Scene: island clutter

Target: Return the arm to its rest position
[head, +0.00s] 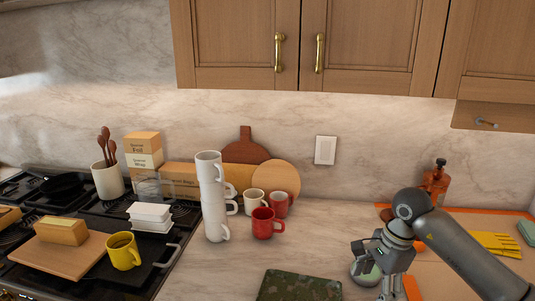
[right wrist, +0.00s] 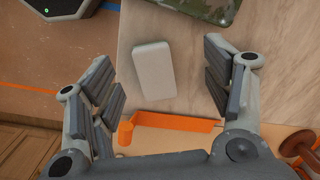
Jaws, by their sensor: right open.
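My right arm comes in from the right in the head view. Its gripper (head: 372,266) hangs over the counter at the lower right, fingers pointing down. In the right wrist view the gripper (right wrist: 158,82) is spread open. A pale rounded block (right wrist: 153,69) lies on the surface beyond and between the fingers, with visible gaps on both sides. Nothing is held. My left gripper is not in view.
A tall stack of white mugs (head: 214,205) stands left of centre, beside red mugs (head: 265,224). A dark green mottled board (head: 298,286) lies at the front, left of the gripper. A stove (head: 180,238) is at left. Wall cabinets (head: 370,45) hang above.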

